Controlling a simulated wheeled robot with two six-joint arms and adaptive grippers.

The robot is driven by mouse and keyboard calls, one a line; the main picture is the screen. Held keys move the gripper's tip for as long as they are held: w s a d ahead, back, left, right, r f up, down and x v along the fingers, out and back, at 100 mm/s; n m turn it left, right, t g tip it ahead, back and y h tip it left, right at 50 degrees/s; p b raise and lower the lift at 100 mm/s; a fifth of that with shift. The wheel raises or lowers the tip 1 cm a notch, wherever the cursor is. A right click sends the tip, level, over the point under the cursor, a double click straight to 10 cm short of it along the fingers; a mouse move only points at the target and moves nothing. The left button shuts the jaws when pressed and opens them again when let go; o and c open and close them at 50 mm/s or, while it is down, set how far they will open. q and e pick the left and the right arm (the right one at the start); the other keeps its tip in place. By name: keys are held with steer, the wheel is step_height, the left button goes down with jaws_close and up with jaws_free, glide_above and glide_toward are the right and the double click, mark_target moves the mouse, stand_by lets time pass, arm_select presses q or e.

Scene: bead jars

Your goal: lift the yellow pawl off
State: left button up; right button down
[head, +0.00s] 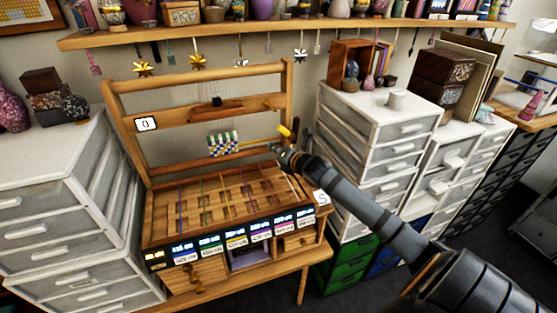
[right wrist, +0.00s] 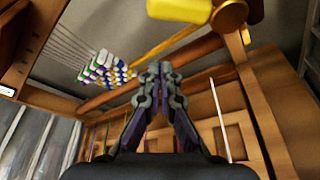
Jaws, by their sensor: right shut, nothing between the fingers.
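The yellow pawl (head: 284,131) sits at the right end of the wooden frame (head: 292,85), by the right upright. In the right wrist view the pawl (right wrist: 180,8) is a yellow block at the top edge, partly cut off, beside a round wooden knob (right wrist: 230,14). My right gripper (head: 280,151) is just below the pawl in the head view, apart from it. In the right wrist view the gripper (right wrist: 160,70) has its fingertips together with nothing between them. My left gripper is not in view.
A checkered beaded piece (head: 223,143) hangs on threads left of the pawl. A slotted wooden tray (head: 165,227) with labelled bins lies below. White drawer units (head: 375,110) stand close on the right, and another (head: 60,190) on the left. A shelf (head: 330,24) runs above.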

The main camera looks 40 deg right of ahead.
arm_select(q)
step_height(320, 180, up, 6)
steer(key=p, duration=0.6)
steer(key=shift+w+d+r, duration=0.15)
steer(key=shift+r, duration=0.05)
arm_select(e)
steer(key=v, duration=0.9)
steer(key=shift+d, duration=0.3)
steer(key=shift+w, duration=0.1)
steer(key=shift+a, duration=0.1)
